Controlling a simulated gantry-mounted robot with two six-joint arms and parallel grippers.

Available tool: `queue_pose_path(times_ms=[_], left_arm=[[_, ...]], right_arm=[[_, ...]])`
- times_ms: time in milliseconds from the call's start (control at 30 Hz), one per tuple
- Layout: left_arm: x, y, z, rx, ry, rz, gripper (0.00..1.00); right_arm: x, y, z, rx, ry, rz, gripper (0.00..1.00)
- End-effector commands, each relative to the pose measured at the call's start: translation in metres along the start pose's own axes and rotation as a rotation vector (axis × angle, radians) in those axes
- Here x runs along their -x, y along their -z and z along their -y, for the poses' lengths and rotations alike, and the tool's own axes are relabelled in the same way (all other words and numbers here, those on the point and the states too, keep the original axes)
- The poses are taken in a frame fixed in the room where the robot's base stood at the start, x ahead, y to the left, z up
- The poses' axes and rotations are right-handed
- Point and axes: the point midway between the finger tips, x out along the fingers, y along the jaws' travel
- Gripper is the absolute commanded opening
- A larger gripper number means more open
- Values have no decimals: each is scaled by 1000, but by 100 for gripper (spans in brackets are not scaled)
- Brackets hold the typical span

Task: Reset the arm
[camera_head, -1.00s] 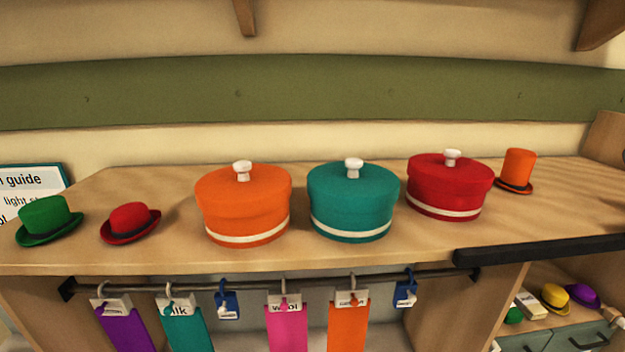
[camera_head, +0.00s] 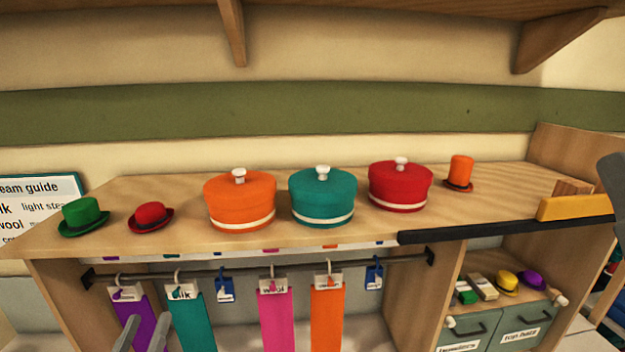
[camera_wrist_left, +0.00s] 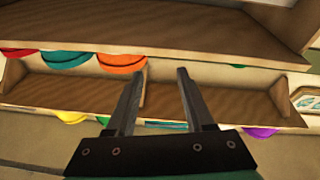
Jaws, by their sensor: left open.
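My left gripper (camera_head: 141,335) shows only by its two grey fingertips at the bottom left of the head view. They stand apart, in front of the purple hanging cloth (camera_head: 135,310). In the left wrist view the left gripper (camera_wrist_left: 160,73) is open, with nothing between its fingers. Wooden shelves lie beyond them, with colored rounded items at the shelf edges. At the right edge of the head view a grey part, cut off by the frame, may belong to my right arm. Its jaws cannot be made out.
On the counter (camera_head: 120,237) stand green (camera_head: 83,216) and red (camera_head: 151,217) hats, three lidded round boxes in orange (camera_head: 240,200), teal (camera_head: 322,197) and red (camera_head: 400,186), and an orange top hat (camera_head: 460,173). Cloths hang from a rail below. A yellow block (camera_head: 574,207) sits at right.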

Motion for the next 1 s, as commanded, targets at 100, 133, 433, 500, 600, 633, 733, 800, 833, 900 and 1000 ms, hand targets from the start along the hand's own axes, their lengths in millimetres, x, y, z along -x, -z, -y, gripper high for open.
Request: queue_pose_path(times_ms=[100, 133, 433, 500, 600, 633, 733, 800, 833, 900, 1000], left_arm=[[-18, 78, -34, 9, -59, -117, 53], [-21, 99, -44, 11, -75, -150, 53], [3, 323, -127, 25, -219, -506, 53], [16, 351, -134, 19, -230, -556, 53], [30, 361, -133, -18, -222, -568, 53], [29, 358, -133, -29, -218, -554, 53], [26, 353, -133, -47, -213, -533, 53], [26, 353, -133, -46, -213, -533, 53], [26, 353, -133, -46, -213, -533, 53], [25, 352, -132, -46, -213, -533, 53], [25, 352, -132, -46, -213, -533, 53]], right_arm=[[-14, 13, 0, 0, 0, 0, 53], [-17, 16, 0, 0, 0, 0, 53], [-43, 40, 0, 0, 0, 0, 53], [-44, 41, 0, 0, 0, 0, 53], [-42, 39, 0, 0, 0, 0, 53], [-42, 39, 0, 0, 0, 0, 53], [-42, 39, 0, 0, 0, 0, 53], [-42, 39, 0, 0, 0, 0, 53], [-42, 39, 0, 0, 0, 0, 53], [-42, 39, 0, 0, 0, 0, 53], [-42, 39, 0, 0, 0, 0, 53]])
